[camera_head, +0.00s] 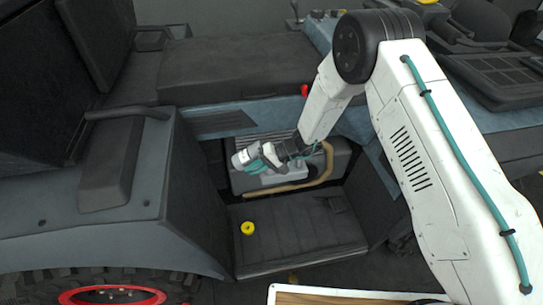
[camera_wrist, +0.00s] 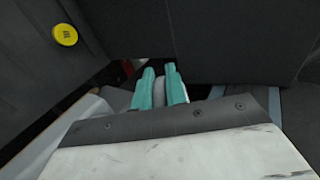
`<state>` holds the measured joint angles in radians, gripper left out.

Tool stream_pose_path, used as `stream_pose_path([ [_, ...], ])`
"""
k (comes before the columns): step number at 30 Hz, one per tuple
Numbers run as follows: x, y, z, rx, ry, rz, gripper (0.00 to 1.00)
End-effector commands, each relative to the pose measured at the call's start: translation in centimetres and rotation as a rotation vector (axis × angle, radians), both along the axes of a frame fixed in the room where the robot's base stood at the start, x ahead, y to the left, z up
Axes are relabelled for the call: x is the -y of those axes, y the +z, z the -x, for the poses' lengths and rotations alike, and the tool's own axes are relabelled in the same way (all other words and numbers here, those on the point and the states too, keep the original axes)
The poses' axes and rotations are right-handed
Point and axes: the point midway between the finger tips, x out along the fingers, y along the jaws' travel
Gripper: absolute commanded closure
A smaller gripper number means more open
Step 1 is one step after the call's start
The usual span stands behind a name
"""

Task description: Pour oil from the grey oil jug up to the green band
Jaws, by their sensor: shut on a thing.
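My gripper (camera_wrist: 159,72) shows two teal fingers in the wrist view. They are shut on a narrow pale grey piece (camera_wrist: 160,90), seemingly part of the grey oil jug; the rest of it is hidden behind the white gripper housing. In the head view my arm reaches down into the open bay, where pale grey and teal shapes crowd together at its end. I cannot clearly separate jug from wrist there. No green band and no oil stream can be made out.
A yellow cap (camera_head: 247,228) lies on the black step panel (camera_head: 290,242) in front of the bay; it also shows in the wrist view (camera_wrist: 64,34). A tan curved hose (camera_head: 326,165) borders the bay's right. A grey fender (camera_head: 185,200) stands close on the left.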

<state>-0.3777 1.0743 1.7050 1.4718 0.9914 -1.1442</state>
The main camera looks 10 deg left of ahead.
Motion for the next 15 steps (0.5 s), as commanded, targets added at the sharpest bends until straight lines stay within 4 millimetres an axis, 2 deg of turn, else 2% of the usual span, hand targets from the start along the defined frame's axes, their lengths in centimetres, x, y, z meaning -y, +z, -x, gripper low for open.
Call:
stream_pose_path([
  [15,-0.58,0.78,0.28,-0.032,0.007,-0.126,1.0],
])
